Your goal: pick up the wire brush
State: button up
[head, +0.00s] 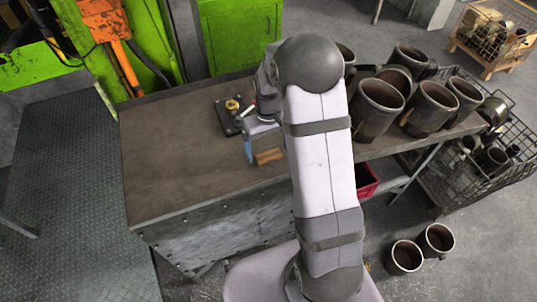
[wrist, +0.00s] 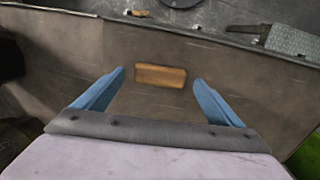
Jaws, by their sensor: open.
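A small brown wooden block, which I take for the wire brush (head: 268,156), lies on the bench near its front edge. No bristles can be made out. In the wrist view the brush (wrist: 160,75) appears whole between the two blue fingertips, with a gap on each side. My gripper (wrist: 159,80) is open and empty above it, fingers pointing down to the bench. In the head view one blue finger of my gripper (head: 249,150) shows just left of the brush; the other finger is hidden by my arm.
A dark plate with a yellow knob (head: 231,104) lies behind the gripper. Several dark mugs (head: 378,105) stand on the bench's right end, beyond my arm. The bench's left half (head: 165,160) is clear. A green machine (head: 150,40) stands behind. A red bin (head: 366,180) sits below.

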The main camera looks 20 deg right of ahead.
aim_at(269, 154)
jog(key=shift+f+p, duration=0.55)
jog(key=shift+f, duration=1)
jog(key=c, duration=1.2)
jog(key=shift+r, duration=0.1)
jog(key=shift+r+b, duration=0.4)
jog(key=shift+r, duration=0.2)
notch_tip(269, 154, up, 9)
jog(key=b, duration=0.2)
jog(key=shift+f+b, duration=0.15)
jog(key=shift+b, duration=0.2)
